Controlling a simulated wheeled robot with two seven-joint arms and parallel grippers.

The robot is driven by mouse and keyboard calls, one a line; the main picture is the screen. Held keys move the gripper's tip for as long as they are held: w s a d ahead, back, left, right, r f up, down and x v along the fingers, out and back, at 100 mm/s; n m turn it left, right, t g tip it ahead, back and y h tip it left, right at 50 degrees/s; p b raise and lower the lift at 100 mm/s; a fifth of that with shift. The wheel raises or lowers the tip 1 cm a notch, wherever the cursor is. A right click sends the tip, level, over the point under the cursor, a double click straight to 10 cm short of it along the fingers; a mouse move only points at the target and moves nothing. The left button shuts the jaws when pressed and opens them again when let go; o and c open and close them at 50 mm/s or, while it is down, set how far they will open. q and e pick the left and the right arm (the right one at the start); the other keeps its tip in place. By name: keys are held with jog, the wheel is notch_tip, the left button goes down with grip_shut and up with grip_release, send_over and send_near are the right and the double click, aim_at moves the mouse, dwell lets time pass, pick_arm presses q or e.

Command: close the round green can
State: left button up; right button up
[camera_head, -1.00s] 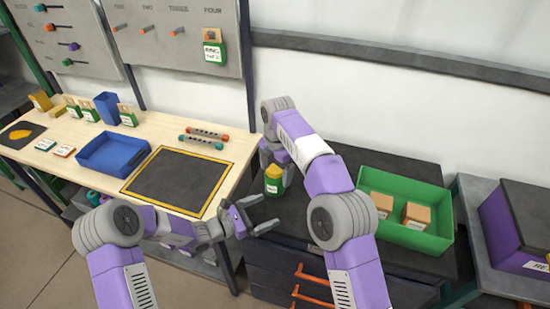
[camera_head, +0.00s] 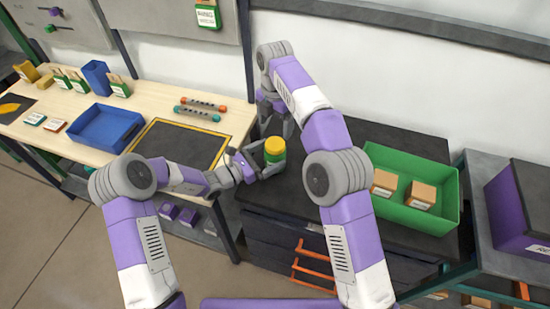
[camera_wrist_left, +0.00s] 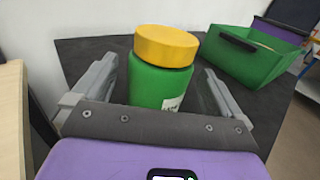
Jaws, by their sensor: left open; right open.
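The round green can (camera_head: 274,153) has a yellow lid on top and stands upright on the dark cabinet top. It also shows in the left wrist view (camera_wrist_left: 158,86), where the yellow lid (camera_wrist_left: 166,46) sits on it; I cannot tell how tightly. My left gripper (camera_head: 262,166) is open, with a finger on either side of the can, and a gap shows at the right finger. My right gripper (camera_head: 278,122) is open, behind and above the can, partly hidden by its own arm.
A green bin (camera_head: 408,222) with small cardboard boxes stands on the cabinet at right. The wooden bench (camera_head: 150,98) at left holds a blue tray (camera_head: 104,132) and a black mat with a yellow border (camera_head: 180,145). Orange handles (camera_head: 312,262) stick out from the cabinet front.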

aim_at(279, 150)
pick_arm(q)
jog(key=shift+x, duration=2.1)
jog(key=shift+c, duration=0.2)
jog(key=c, duration=1.7)
pick_arm(e)
jog(key=shift+c, duration=1.1)
pick_arm(q)
grip_shut()
pick_arm(e)
jog(key=shift+n, duration=2.3)
jog(key=shift+f, duration=4)
